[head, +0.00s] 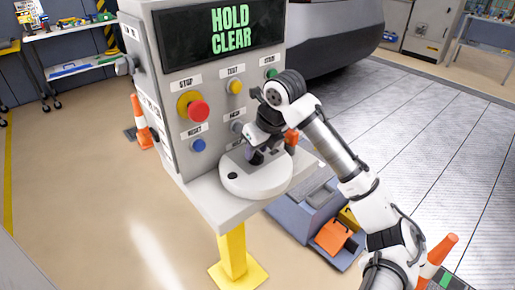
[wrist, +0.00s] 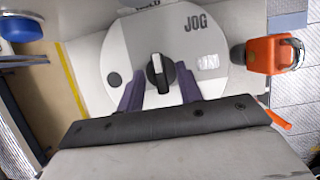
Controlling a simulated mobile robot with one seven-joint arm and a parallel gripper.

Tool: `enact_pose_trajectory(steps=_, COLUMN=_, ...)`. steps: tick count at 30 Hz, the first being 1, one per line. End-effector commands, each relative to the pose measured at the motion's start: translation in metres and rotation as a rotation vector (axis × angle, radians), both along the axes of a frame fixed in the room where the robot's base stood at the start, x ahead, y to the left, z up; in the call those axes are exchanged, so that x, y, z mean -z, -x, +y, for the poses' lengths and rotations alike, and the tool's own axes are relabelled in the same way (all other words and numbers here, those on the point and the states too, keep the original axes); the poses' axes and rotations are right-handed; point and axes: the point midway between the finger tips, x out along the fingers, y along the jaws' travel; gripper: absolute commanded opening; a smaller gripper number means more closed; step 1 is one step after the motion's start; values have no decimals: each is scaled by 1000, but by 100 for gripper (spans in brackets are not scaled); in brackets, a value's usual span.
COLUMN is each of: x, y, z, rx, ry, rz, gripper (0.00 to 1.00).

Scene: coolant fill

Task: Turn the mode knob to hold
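The mode knob (wrist: 158,74) is a small black knob with a white stripe, seen in the wrist view at the middle of a pale round dial plate (wrist: 128,52). Its stripe points up in that view, roughly toward a cut-off label at the top edge; "JOG" is printed at upper right. The dial plate also shows in the head view (head: 245,187), on the console's shelf. My gripper (wrist: 160,92) is open, its two purple fingers apart on either side of the knob's lower part. I cannot tell whether they touch it. My gripper (head: 258,154) hides the knob in the head view.
The console's screen (head: 232,30) reads "HOLD CLEAR". A red stop button (head: 199,111), yellow button (head: 235,87) and blue reset button (head: 198,145) are on the panel behind my gripper. An orange-and-black part (wrist: 270,54) stands close right of the dial in the wrist view.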

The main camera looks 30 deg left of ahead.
Motion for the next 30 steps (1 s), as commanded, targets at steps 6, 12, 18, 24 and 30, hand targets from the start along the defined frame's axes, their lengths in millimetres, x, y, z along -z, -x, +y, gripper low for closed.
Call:
enact_pose_trajectory(steps=6, x=-28, y=4, z=-11, rx=0, ry=-2, rz=-3, gripper=35)
enact_pose_trajectory(steps=12, x=-73, y=10, z=-28, rx=0, ry=0, rz=-5, gripper=35)
enact_pose_trajectory(steps=18, x=-109, y=15, z=-43, rx=2, ry=1, rz=-3, gripper=35)
enact_pose_trajectory(steps=24, x=-123, y=17, z=-48, rx=-1, ry=1, rz=-1, gripper=35)
enact_pose_trajectory(steps=30, x=-126, y=18, z=-49, rx=0, ry=0, rz=0, gripper=35)
